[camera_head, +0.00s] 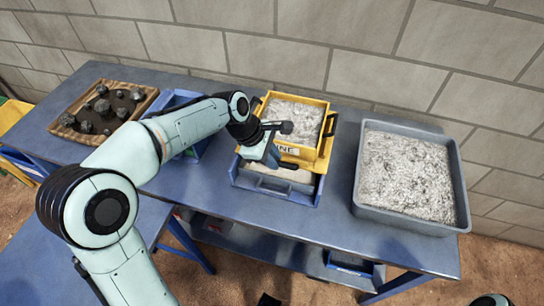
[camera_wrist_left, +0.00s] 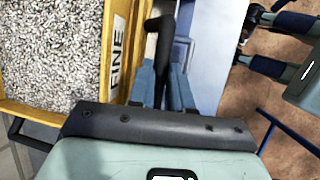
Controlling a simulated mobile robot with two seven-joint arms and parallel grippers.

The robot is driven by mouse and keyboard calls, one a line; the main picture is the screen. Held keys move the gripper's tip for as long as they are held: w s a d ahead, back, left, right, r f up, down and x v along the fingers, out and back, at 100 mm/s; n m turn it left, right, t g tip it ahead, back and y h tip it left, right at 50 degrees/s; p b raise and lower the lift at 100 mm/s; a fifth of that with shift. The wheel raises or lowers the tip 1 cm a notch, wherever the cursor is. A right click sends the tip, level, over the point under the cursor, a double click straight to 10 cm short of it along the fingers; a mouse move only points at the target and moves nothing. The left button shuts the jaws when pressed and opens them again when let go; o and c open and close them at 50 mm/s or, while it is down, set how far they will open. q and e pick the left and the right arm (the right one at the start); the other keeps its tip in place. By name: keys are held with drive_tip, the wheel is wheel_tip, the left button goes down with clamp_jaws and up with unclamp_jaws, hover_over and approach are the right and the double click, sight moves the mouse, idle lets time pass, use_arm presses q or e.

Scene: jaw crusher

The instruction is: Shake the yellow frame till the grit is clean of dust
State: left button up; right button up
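The yellow frame (camera_head: 323,150), marked FINE on its front wall, holds grey-white grit (camera_head: 291,113). It sits over a blue-grey tray (camera_head: 275,186) with pale material inside. The frame also shows in the left wrist view (camera_wrist_left: 108,25), with its grit (camera_wrist_left: 45,50) at the left. My left gripper (camera_head: 279,140) is at the frame's front wall, covering part of the label. My right gripper (camera_wrist_left: 252,38) shows in the left wrist view, fingers apart and empty.
A grey bin (camera_head: 362,205) of pale grit stands to the right. A wooden-rimmed tray (camera_head: 62,128) with several dark rocks is at the far left. A blue bin (camera_head: 172,98) stands behind my left arm. The blue table (camera_head: 320,225) is clear in front; a block wall stands behind.

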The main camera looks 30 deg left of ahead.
use_arm(q)
clamp_jaws()
drive_tip(key=s, duration=0.2)
drive_tip(key=s+d+b, duration=0.1)
drive_tip(key=s, duration=0.2)
drive_tip(key=shift+s+d, duration=0.15)
drive_tip(key=shift+s, duration=0.1)
drive_tip(key=o, duration=0.7)
unclamp_jaws()
drive_tip(key=shift+c, duration=0.2)
drive_tip(key=p+v, duration=0.2)
drive_tip(key=v, duration=1.1)
drive_tip(key=shift+r, duration=0.2)
drive_tip(key=shift+s, duration=0.1)
